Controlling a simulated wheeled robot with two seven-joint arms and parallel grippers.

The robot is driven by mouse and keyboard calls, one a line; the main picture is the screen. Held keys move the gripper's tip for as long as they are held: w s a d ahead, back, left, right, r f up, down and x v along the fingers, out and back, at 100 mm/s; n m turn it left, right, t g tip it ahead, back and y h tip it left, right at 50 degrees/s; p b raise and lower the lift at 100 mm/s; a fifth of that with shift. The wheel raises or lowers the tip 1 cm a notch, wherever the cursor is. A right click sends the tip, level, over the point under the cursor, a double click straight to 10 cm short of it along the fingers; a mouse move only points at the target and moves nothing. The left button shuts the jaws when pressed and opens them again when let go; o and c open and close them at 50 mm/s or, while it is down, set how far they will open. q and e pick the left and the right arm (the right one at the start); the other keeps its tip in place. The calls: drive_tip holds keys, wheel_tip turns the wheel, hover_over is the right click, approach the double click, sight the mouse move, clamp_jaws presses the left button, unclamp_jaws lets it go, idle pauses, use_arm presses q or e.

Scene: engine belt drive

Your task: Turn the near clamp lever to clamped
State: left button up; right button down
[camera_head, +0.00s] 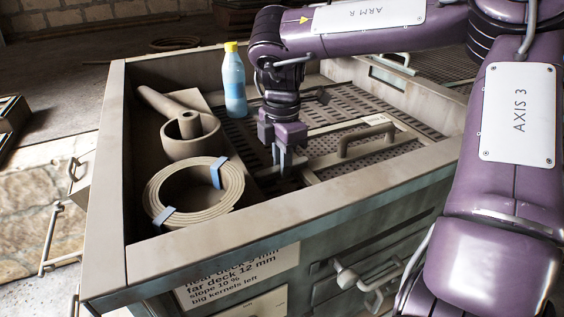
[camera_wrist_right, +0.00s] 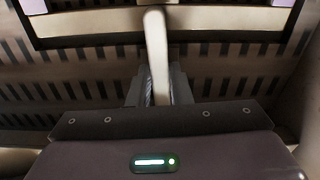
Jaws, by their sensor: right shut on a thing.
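My right gripper (camera_head: 287,162) reaches down into the open-topped box, at the left end of the near slotted deck. It also shows in the wrist view (camera_wrist_right: 158,92), with its fingers shut on a pale, narrow lever (camera_wrist_right: 156,45). This appears to be the near clamp lever. From the fingers it runs upward in that view across a pale frame bar. In the head view the lever is mostly hidden by the gripper, and I cannot read its clamped or unclamped position. My left gripper is in neither view.
A blue bottle with a yellow cap (camera_head: 234,82) stands left of my arm. A coiled belt (camera_head: 167,206) and a bowl with a pestle (camera_head: 190,138) sit in the left compartment. A raised handle (camera_head: 368,139) is right of the gripper. The box's near wall (camera_head: 300,213) is in front.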

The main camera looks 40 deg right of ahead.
drive_tip(key=shift+r+m, duration=0.1)
drive_tip(key=shift+m, duration=0.3)
drive_tip(key=c, duration=1.3)
unclamp_jaws()
drive_tip(key=shift+r, duration=3.85)
